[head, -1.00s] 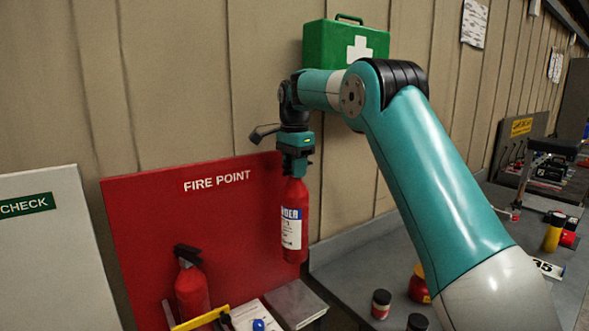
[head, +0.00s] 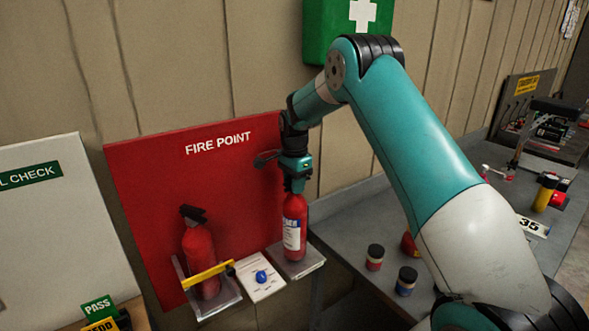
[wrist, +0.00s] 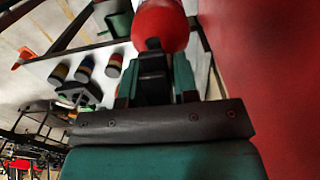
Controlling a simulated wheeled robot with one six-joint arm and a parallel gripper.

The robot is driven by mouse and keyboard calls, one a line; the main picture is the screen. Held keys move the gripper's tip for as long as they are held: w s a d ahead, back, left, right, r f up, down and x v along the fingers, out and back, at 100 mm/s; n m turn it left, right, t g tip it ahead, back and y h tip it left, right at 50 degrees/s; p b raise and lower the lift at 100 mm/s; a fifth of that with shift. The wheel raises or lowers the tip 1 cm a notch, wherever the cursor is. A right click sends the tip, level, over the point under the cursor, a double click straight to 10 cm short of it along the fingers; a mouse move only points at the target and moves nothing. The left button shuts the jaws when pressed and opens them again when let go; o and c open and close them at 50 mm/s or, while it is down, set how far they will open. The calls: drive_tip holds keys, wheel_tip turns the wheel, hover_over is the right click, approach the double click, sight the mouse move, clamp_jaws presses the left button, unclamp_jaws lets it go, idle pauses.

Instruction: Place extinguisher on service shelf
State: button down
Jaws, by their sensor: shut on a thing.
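A red extinguisher (head: 294,228) with a white and blue label hangs upright from my gripper (head: 295,184), which is shut on its top. In the head view its base is at the grey service shelf (head: 308,264), right of the white card; I cannot tell whether it touches. The wrist view shows the round red body of the extinguisher (wrist: 160,25) beyond my gripper's fingers (wrist: 155,85). The red FIRE POINT board (head: 225,165) stands behind.
A second extinguisher (head: 199,255) stands in a holder behind a yellow bar (head: 207,275), left of a white card with a blue knob (head: 261,277). A grey bench (head: 345,225) with small jars (head: 375,257) lies to the right. A green first-aid case (head: 320,35) hangs above.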

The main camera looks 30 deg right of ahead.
drive_tip(key=shift+f, duration=0.2)
drive_tip(key=c, duration=0.9)
unclamp_jaws()
drive_tip(key=shift+f, duration=0.2)
